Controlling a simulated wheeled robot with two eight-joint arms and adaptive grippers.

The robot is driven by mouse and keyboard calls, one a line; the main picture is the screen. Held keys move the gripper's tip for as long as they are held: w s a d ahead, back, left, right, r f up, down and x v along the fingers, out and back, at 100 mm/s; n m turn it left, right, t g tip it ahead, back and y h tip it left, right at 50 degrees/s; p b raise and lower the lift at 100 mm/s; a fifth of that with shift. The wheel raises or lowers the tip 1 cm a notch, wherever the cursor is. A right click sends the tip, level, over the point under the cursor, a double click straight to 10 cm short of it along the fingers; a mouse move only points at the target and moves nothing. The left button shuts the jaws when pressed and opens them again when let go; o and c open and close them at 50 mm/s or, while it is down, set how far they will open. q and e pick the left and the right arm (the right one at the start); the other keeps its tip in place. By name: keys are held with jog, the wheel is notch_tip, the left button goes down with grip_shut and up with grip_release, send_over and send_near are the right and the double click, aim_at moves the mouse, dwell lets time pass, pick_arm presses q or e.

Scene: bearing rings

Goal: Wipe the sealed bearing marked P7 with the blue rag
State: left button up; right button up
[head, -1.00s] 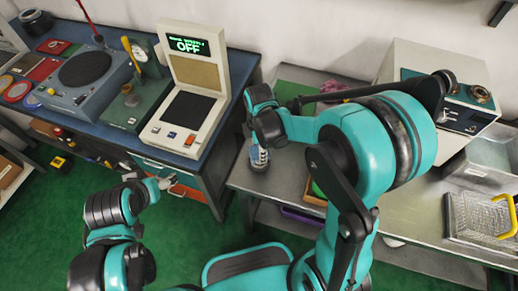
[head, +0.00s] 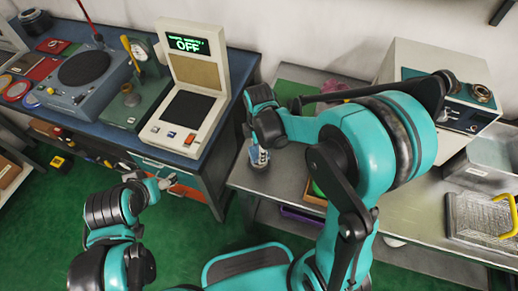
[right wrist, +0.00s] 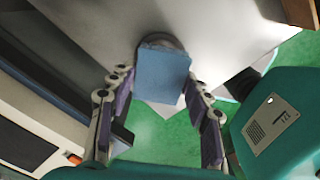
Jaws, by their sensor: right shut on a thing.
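The blue rag (right wrist: 162,76) is a flat square held between the purple-padded fingers of my right gripper (right wrist: 162,118). In the head view the gripper (head: 259,156) is at the left edge of the metal table, mostly hidden by my arm. A round dark grey rim (right wrist: 160,41) shows just beyond the rag in the right wrist view. It may be a bearing, but the rag covers most of it and no P7 mark is legible. My left gripper (head: 166,183) is in front of the blue bench, apart from everything; its finger opening is unclear.
The blue bench (head: 236,62) carries a beige device reading OFF (head: 187,105) and a turntable-like device (head: 85,72). The metal table (head: 400,205) carries a beige machine (head: 440,85) and a wire basket (head: 480,218). Green floor (head: 190,235) is open between my arms.

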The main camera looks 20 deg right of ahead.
jog(key=shift+f+b, duration=1.05)
jog(key=shift+f, duration=0.2)
dwell(0.4)
jog(key=shift+a, duration=0.1)
jog(key=shift+w+a+r, duration=0.1)
jog(key=shift+w+a, duration=0.2)
jog(key=shift+a, duration=0.35)
jog(key=shift+s+d, duration=0.45)
jog(key=shift+d, duration=0.2)
jog(key=shift+s+d, duration=0.4)
jog(key=shift+d, duration=0.25)
jog(key=shift+w+a, duration=1.1)
jog(key=shift+s+d, duration=0.45)
jog(key=shift+d, duration=0.2)
jog(key=shift+s+d, duration=0.45)
jog(key=shift+d, duration=0.15)
jog(key=shift+a, duration=0.15)
